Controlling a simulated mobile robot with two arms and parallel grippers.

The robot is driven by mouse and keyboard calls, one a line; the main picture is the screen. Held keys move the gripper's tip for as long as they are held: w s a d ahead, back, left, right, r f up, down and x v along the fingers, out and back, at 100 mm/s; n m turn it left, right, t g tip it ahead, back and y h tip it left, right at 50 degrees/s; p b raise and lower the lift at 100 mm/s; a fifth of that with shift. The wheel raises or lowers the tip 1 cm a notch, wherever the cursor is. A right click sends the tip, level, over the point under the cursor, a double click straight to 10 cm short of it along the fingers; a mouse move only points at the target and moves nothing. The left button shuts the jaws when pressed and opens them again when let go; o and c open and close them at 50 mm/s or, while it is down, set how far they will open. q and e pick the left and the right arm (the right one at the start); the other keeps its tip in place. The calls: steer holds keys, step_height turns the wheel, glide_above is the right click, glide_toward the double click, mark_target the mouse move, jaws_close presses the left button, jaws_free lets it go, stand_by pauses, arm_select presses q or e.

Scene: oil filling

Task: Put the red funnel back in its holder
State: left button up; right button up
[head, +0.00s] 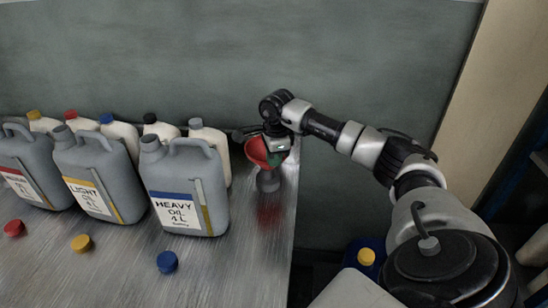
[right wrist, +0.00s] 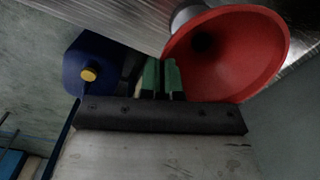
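The red funnel (head: 257,151) is at the right end of the metal table, directly above a small grey holder (head: 268,183). In the right wrist view the red funnel (right wrist: 235,50) shows its wide mouth, and part of the grey holder (right wrist: 187,14) shows behind it. My right gripper (head: 276,157) is at the funnel's side. Its green fingers (right wrist: 162,78) are close together with the funnel's edge at them, and they look shut on its wall. Whether the funnel's spout is seated in the holder is hidden. My left gripper is not in view.
Grey oil jugs stand on the table (head: 240,270), the nearest being the HEAVY OIL jug (head: 185,187). White jugs stand behind them. Red, yellow and blue (head: 167,262) caps lie in front. A blue container with a yellow cap (head: 366,257) is below, beyond the table's right edge.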

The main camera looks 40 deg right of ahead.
steer(key=o, duration=0.5)
steer(key=shift+c, duration=0.2)
step_height(320, 180, up, 11)
steer(key=b, duration=0.1)
steer(key=shift+s, duration=0.3)
steer(key=shift+s+f, duration=0.1)
steer(key=shift+f, duration=0.1)
